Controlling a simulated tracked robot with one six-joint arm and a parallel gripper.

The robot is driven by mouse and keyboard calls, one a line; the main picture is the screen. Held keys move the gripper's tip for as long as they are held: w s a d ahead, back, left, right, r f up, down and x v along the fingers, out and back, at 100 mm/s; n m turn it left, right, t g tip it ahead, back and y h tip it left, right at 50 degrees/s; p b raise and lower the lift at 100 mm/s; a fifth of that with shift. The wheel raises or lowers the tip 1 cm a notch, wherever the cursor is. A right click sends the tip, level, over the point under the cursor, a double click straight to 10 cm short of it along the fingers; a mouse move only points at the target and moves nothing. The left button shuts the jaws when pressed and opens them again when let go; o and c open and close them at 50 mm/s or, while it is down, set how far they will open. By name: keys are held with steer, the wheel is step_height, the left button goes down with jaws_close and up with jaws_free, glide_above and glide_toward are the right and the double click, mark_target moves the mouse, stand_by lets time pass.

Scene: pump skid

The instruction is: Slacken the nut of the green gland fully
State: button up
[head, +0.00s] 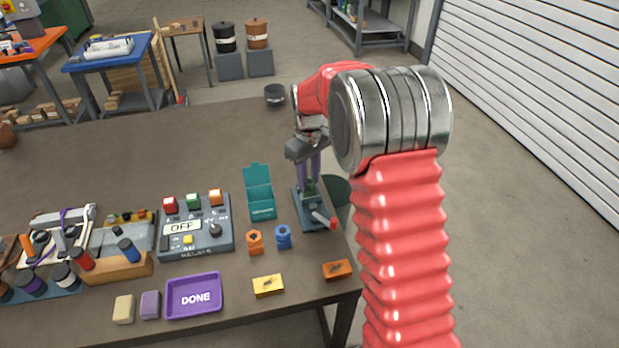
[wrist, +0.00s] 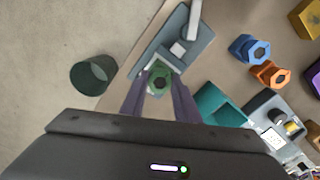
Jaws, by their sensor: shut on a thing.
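The green gland (head: 309,188) stands upright on a blue-grey stand (head: 313,215) near the table's right edge. The stand has a lever with a red end. In the wrist view the green gland (wrist: 159,79) shows its hexagonal nut with a dark centre. My gripper (head: 309,178) reaches down over it from above, and its purple fingers (wrist: 160,88) are shut on the nut, one on each side. The fingers partly hide the nut in the head view. How far the nut is turned cannot be told.
A blue gland (head: 283,237) and an orange gland (head: 254,242) stand left of the stand. A teal open box (head: 260,195), a relay panel reading OFF (head: 195,240) and a purple DONE tray (head: 194,297) lie further left. A dark green bin (wrist: 93,75) is beyond the table edge.

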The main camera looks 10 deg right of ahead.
mark_target(309, 181)
stand_by(0.5)
steer(key=o, duration=1.1)
steer(key=shift+c, duration=0.2)
steer(key=shift+r, duration=0.1)
step_height(309, 181, up, 14)
steer(key=shift+f, duration=0.25)
steer(key=shift+w, duration=0.1)
